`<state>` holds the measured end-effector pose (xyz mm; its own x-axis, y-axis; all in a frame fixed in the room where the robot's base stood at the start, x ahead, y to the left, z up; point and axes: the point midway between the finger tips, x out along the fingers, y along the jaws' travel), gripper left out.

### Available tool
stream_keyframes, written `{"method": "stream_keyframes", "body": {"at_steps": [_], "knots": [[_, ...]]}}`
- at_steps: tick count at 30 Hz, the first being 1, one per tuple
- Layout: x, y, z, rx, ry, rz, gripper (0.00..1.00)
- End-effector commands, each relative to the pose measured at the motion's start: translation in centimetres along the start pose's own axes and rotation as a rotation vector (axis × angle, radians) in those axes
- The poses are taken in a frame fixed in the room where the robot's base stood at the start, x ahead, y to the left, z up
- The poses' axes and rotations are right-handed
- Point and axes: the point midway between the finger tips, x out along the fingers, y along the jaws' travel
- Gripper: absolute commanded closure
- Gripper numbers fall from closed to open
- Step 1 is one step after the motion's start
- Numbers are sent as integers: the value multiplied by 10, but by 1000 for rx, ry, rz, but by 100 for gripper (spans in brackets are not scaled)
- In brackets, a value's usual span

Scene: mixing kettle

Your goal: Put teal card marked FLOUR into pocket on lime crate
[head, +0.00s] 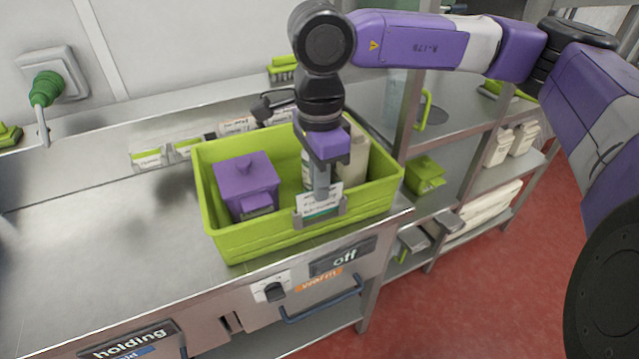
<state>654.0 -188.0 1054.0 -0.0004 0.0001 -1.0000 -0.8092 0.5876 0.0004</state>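The lime crate (240,240) stands near the front edge of the steel counter. A grey pocket (298,221) is on its front wall, towards the right. A white card with a teal band (318,210) stands upright at the pocket, its lower part between the pocket's side brackets; its print is too small to read surely. Whether it is fully seated I cannot tell. My gripper (321,190) points down over the crate's front rim, its fingers at the card's top edge and seemingly closed on it. The rear finger is hidden.
In the crate are a purple lidded box (246,185) and pale bottles (354,155), partly behind my gripper. More cards (147,160) stand along the counter's back. The counter left of the crate is clear. A steel shelf rack (470,180) stands at right.

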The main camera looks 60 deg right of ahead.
Motion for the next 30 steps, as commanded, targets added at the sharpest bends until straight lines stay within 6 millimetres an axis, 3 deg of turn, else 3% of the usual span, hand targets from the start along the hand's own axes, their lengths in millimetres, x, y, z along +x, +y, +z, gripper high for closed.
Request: {"method": "stream_keyframes", "body": {"at_steps": [30], "knots": [[11,0,0,0,0,-1,100]]}}
